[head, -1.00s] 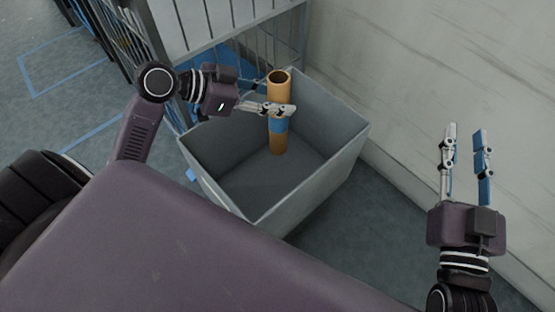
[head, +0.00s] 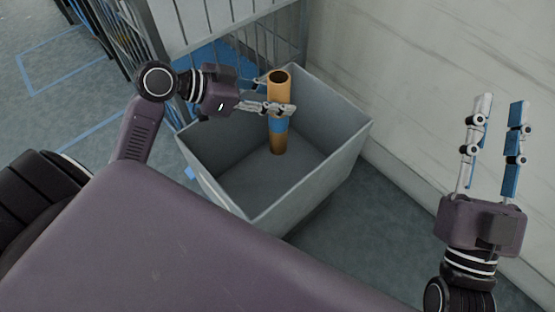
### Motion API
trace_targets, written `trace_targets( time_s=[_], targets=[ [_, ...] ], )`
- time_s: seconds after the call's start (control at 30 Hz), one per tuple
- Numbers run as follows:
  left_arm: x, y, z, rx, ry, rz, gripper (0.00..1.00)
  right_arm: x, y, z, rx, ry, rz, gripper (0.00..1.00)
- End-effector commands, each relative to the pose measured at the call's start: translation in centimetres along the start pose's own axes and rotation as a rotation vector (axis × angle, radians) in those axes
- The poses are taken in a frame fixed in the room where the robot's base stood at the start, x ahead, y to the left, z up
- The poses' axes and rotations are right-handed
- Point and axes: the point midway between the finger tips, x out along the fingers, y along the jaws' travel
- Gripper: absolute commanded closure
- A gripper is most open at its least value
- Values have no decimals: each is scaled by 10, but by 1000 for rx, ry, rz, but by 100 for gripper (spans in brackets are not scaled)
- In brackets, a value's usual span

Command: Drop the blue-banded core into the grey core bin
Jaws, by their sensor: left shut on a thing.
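The blue-banded core (head: 279,142) is a brown tube with an open top end and a blue band around its middle. It stands upright in the head view, over the opening of the grey core bin (head: 318,182). My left gripper (head: 279,110) is shut on the core just above the band. The core's lower end shows against the inside of the bin; I cannot tell whether it touches the floor of the bin. The bin looks otherwise empty. My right gripper (head: 496,130) is open and empty, to the right of the bin, with its fingers pointing up the picture.
A metal barred cage (head: 240,42) stands behind the bin, with a blue surface inside it. A pale wall (head: 430,65) runs along the right side. Blue lines mark the grey floor (head: 60,105) at the left. Bare floor lies right of the bin.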

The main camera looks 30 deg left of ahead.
Motion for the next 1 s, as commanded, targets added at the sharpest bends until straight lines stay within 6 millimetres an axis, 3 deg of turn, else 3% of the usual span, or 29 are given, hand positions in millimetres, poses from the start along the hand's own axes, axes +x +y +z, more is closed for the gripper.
trace_targets(
  time_s=[0.03, 0.2, 0.57, 0.67, 1.0],
  targets=[
    [0, 0, 0, 0, 1, 0, 65, 0, 0, 0, 0, 0, 0, 72],
    [0, 0, 0, 0, 1, 0, 47, 0, 0, 0, 0, -1, 0, 72],
    [-4, 0, 1, -1, -2, 0, 47, 0, 0, 0, -1, -1, 0, 72],
    [-16, -1, 2, 0, -4, -2, 47, 0, 0, 0, -1, -1, 0, 72],
    [-81, -1, 1, -1, -3, -2, 47, 0, 0, 0, 0, -1, 0, 72]
  ],
)
